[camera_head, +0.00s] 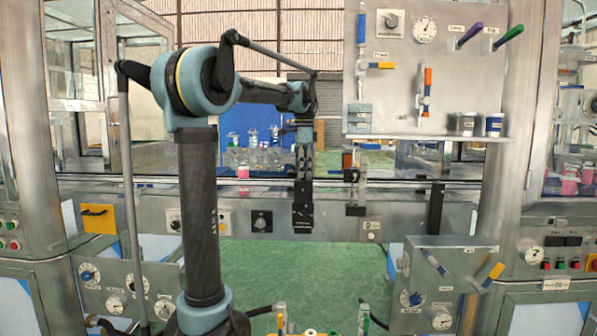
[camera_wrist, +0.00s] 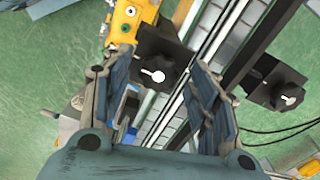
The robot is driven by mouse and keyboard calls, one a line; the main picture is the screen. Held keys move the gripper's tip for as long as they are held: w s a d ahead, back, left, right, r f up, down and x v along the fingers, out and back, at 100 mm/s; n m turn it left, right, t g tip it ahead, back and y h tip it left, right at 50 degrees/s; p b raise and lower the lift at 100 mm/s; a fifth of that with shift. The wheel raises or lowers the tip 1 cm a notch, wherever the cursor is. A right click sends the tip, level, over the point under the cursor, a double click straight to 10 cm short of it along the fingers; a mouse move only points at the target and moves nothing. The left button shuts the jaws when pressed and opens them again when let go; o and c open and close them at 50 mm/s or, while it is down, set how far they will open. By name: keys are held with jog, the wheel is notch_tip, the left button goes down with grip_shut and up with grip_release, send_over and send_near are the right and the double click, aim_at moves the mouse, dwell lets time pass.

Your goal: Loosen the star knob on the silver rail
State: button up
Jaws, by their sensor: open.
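In the wrist view a black star-shaped knob (camera_wrist: 165,58) with a pale centre lies beyond and between the two fingertips of my gripper (camera_wrist: 160,68). The fingers stand wide apart with nothing between them, and I cannot tell how far off the knob is. A second black knob (camera_wrist: 272,84) with a pale centre lies right of the right finger. The long silver rail (camera_wrist: 222,42) runs diagonally between the two knobs.
A yellow box (camera_wrist: 130,18) stands close beside the first knob in the wrist view. In the head view an instrument panel (camera_head: 400,95) with coloured handles hangs at the upper right. A dark post (camera_head: 436,208) crosses the rail. Green floor (camera_head: 300,265) shows below.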

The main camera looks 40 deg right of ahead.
jog(key=c, duration=1.1)
jog(key=shift+o, duration=0.2)
jog(key=shift+a, duration=0.4)
jog(key=shift+d, duration=0.3)
jog(key=shift+d+n, duration=0.1)
jog(key=shift+n, duration=0.6)
jog(key=n, duration=1.1)
jog(key=shift+w, duration=0.1)
jog(key=shift+n, duration=2.7)
